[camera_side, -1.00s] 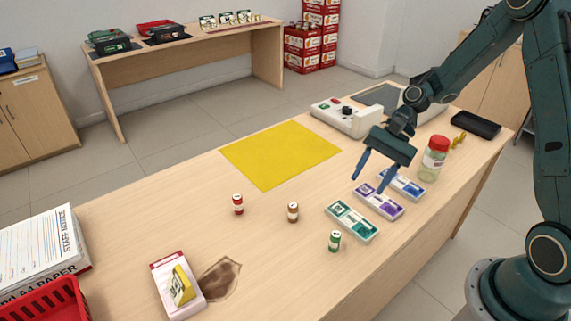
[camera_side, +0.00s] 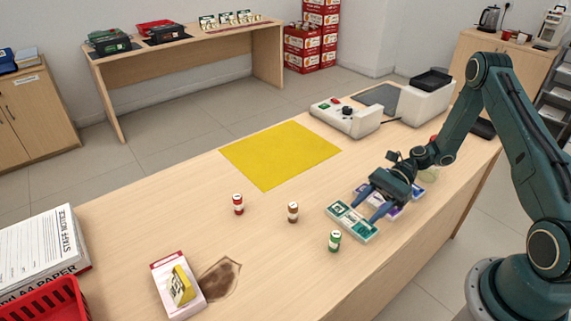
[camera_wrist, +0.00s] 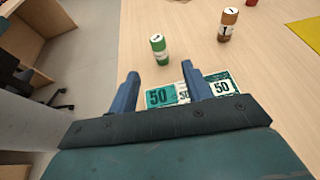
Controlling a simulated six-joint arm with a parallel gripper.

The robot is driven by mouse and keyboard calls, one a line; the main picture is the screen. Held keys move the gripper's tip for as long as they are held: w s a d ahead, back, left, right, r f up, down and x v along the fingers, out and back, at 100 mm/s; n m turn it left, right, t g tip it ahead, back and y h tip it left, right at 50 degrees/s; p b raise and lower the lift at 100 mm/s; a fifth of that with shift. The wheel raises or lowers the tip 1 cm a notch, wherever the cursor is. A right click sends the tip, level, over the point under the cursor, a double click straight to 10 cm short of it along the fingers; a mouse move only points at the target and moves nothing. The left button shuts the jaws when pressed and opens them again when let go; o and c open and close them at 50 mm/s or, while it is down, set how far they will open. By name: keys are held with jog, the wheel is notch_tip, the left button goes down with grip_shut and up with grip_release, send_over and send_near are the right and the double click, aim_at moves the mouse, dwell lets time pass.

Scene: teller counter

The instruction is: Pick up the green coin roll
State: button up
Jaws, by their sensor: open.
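The green coin roll (camera_side: 334,241) stands upright on the counter near its front edge, a small cylinder with a white band. It also shows in the wrist view (camera_wrist: 159,49), beyond my fingertips and between their lines. My gripper (camera_side: 363,205) is open and empty, low over the teal banknote stack (camera_side: 352,222), up and to the right of the green roll in the side view. In the wrist view my two blue fingers (camera_wrist: 160,80) are spread apart, and the roll is not touched by them.
A brown coin roll (camera_side: 293,212) and a red coin roll (camera_side: 238,204) stand to the left. A purple banknote stack (camera_side: 362,189) is partly hidden under my gripper. A yellow mat (camera_side: 280,155) lies behind.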

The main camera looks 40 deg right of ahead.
aim_at(331, 243)
jog(key=shift+a, duration=0.1)
jog(key=shift+x, duration=4.25)
jog(key=shift+f, duration=0.1)
jog(key=shift+x, duration=2.55)
jog(key=shift+s, duration=0.1)
grip_shut()
notch_tip(331, 243, up, 20)
